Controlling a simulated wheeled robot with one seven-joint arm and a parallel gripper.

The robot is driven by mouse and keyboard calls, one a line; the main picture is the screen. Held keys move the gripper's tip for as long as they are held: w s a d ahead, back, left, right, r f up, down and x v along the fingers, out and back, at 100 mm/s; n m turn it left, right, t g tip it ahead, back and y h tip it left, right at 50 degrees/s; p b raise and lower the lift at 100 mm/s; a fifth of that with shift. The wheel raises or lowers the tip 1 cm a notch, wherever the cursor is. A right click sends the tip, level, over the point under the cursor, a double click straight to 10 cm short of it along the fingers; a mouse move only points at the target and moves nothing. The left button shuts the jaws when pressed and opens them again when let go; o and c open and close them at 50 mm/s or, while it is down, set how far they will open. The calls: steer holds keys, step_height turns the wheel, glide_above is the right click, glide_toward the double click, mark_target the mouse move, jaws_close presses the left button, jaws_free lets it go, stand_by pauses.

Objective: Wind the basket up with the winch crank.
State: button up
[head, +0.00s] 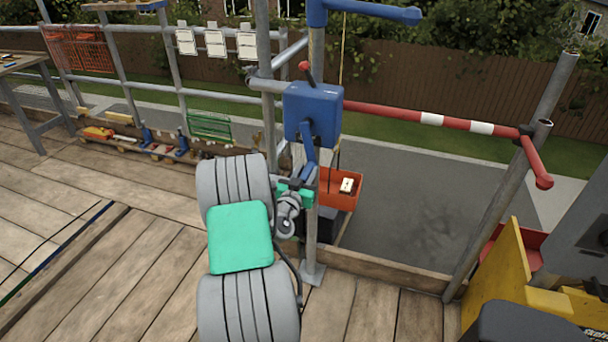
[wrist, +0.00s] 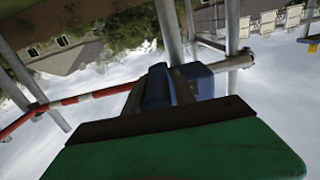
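The blue winch box (head: 312,112) with a red-knobbed lever on top is fixed to a grey upright pole. Its blue crank (head: 309,156) hangs downward from the box. My gripper (head: 296,186), with green parts, is at the crank's lower end; the crank's grip is hidden there, so I cannot tell whether the fingers are closed around it. In the wrist view a blue part of the winch (wrist: 157,88) stands just beyond the gripper's dark edge. The orange basket (head: 342,190) hangs outside the deck edge behind the pole, low, with a small pale item in it.
A red-and-white barrier bar (head: 430,118) crosses the opening right of the pole. A wooden toe board (head: 385,272) edges the deck. Yellow equipment (head: 515,275) stands at right. Tools (head: 130,140) lie along the left railing. The plank deck at left is mostly clear.

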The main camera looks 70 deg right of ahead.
steer(key=o, duration=0.4)
steer(key=shift+w, duration=0.1)
steer(key=shift+a, duration=0.1)
steer(key=a+b, duration=0.1)
steer(key=a, duration=0.4)
steer(key=a+b, duration=0.1)
steer(key=a, duration=0.1)
steer(key=shift+s+a+b, duration=0.3)
steer(key=shift+s+a, duration=0.05)
